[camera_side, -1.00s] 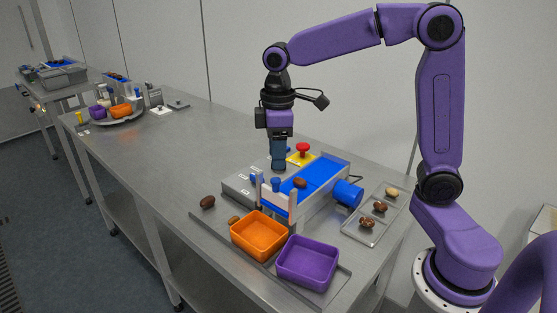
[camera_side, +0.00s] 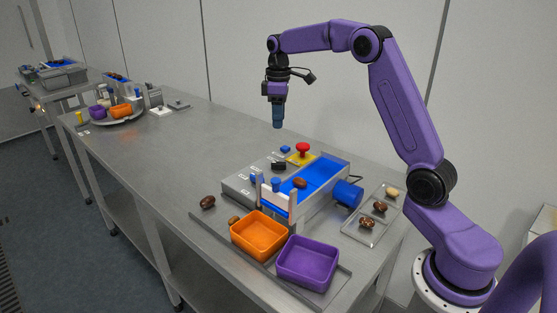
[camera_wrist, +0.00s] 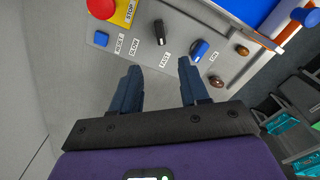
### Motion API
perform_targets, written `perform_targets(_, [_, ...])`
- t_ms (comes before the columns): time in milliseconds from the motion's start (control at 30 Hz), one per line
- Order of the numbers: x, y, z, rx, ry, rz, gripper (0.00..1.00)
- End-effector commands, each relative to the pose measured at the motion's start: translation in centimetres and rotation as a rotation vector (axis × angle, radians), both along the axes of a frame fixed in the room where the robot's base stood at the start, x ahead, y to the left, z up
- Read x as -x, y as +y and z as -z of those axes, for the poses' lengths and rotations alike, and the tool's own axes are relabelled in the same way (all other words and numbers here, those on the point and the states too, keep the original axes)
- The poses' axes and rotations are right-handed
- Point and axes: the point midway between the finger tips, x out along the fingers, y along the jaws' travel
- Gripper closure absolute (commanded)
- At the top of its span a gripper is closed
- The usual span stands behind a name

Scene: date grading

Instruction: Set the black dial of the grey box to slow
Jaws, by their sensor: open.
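The grey box (camera_side: 240,187) stands on the table beside the blue belt. Its black dial (camera_side: 278,166) is on top at the back and also shows in the wrist view (camera_wrist: 160,33), near the SLOW label (camera_wrist: 133,46) and the FAST label (camera_wrist: 165,58). The dial's grip lies nearly upright in that view; I cannot tell which label it points to. My gripper (camera_side: 278,125) is raised above and behind the box, clear of the dial. In the wrist view its two blue fingers (camera_wrist: 160,85) are apart with nothing between them.
A red stop button (camera_side: 302,148) on a yellow plate, a blue RESET button (camera_wrist: 101,38) and a blue switch (camera_wrist: 199,50) are near the dial. The belt (camera_side: 323,178), orange tray (camera_side: 235,239) and purple tray (camera_side: 284,267) are nearer the front.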

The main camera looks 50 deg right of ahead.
Motion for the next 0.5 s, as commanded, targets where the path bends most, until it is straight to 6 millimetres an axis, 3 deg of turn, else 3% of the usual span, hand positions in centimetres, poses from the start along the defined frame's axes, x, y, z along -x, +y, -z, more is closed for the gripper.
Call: perform_targets(500, [0.1,0.0,9.9,-0.001,0.004,0.000,0.55])
